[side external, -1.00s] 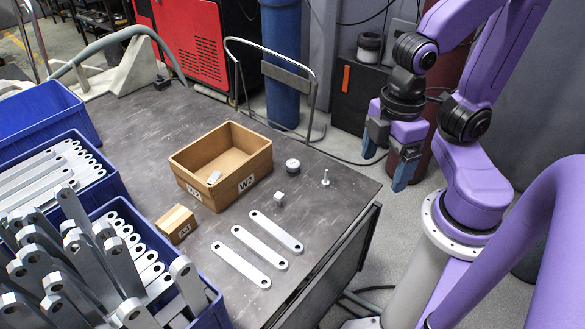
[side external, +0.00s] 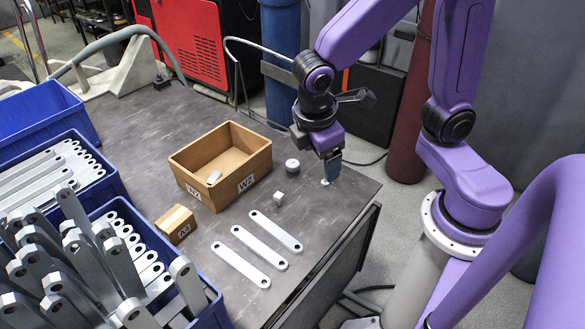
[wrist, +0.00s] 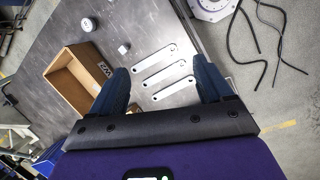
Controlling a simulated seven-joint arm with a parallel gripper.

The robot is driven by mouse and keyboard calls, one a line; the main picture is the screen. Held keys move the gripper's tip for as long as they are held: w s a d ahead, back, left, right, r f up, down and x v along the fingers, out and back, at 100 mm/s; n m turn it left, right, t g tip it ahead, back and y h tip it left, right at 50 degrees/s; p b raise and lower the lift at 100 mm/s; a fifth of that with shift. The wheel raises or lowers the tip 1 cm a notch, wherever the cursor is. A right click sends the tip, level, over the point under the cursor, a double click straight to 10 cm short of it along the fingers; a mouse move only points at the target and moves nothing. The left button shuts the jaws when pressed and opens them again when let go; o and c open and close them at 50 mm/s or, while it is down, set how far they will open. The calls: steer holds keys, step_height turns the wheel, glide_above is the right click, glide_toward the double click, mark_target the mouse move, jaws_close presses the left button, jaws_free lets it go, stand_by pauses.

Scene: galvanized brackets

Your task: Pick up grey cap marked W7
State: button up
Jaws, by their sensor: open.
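A round grey cap (side external: 292,165) stands on the dark table right of the wooden box; it also shows in the wrist view (wrist: 88,24). No W7 mark can be read on it. My gripper (side external: 332,172) is open and empty, to the right of the cap and apart from it. In the side view its fingers hang just above or in front of a small pale pin (side external: 325,182), partly hidden. In the wrist view the open fingers (wrist: 160,68) frame the flat bars, with the cap beyond at upper left.
The open wooden box (side external: 254,166) has a W2 label. A small metal cube (side external: 279,198), several flat bars (side external: 260,246) and a wooden block marked A4 (side external: 176,222) lie nearby. Blue bins (side external: 118,187) of brackets fill the left. The table's right edge is close to my gripper.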

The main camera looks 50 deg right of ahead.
steer(key=w+a+f+n+h, duration=0.1)
steer(key=w+f+h, duration=0.3)
steer(key=w, duration=0.5)
steer(key=w+f+h, duration=0.1)
steer(key=w+f, duration=0.5)
steer(key=w, duration=0.2)
steer(key=n+h, duration=0.3)
steer(key=h, duration=0.2)
glide_toward(289, 166)
steer(key=v, duration=0.5)
steer(key=shift+a+f, duration=0.25)
steer(key=shift+f, duration=0.05)
steer(key=shift+d+f, duration=0.15)
steer(key=shift+d, duration=0.15)
steer(key=x, duration=1.1)
steer(key=shift+d, duration=0.25)
steer(key=shift+r+x, duration=0.15)
steer(key=shift+x, duration=1.15)
steer(key=shift+r+x, duration=0.15)
steer(key=shift+x, duration=1.15)
steer(key=shift+d, duration=0.15)
